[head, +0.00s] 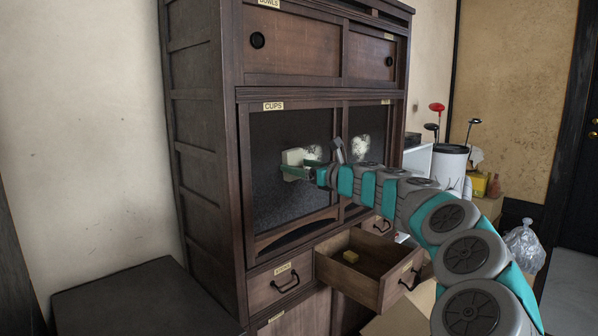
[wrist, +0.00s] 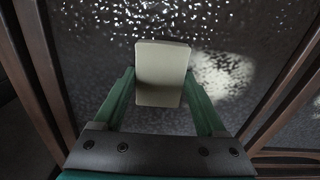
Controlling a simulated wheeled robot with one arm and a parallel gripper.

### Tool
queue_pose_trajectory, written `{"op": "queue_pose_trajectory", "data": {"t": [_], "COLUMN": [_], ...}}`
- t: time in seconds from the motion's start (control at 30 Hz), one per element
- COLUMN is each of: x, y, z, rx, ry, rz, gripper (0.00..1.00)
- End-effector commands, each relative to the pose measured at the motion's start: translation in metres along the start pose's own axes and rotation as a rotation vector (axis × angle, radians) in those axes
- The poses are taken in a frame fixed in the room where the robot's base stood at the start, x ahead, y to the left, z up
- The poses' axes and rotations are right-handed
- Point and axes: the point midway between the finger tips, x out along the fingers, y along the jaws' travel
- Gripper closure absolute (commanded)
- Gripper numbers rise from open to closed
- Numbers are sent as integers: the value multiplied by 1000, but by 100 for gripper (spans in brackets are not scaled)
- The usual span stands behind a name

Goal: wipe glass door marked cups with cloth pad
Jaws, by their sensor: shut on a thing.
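The glass door (head: 278,190) with the CUPS label (head: 273,106) is in the dark wooden cabinet, left of the middle in the head view. Its textured glass (wrist: 100,60) fills much of the wrist view, with a wooden frame at each side. A pale smudge shows on the glass (wrist: 228,75), right of the pad. My gripper (head: 300,168) is at this door, its green fingers shut on the off-white pad (wrist: 162,72); the pad also shows in the head view (head: 293,157). The pad is at or very near the glass; I cannot tell if they touch.
A second pale patch (head: 360,147) shows on the right door. A cardboard box (head: 400,315) stands low in front. A dark low surface (head: 140,300) is at left.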

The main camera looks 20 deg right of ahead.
Motion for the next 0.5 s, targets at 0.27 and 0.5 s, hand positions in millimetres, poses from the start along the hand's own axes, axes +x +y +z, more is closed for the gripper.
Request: {"op": "queue_pose_trajectory", "data": {"t": [0.27, 0.5], "x": [1, 2], "y": [-10, -30], "z": [0, -2], "rx": [0, -2], "ry": [2, 2], "rz": [-2, -3], "gripper": [71, 71]}}
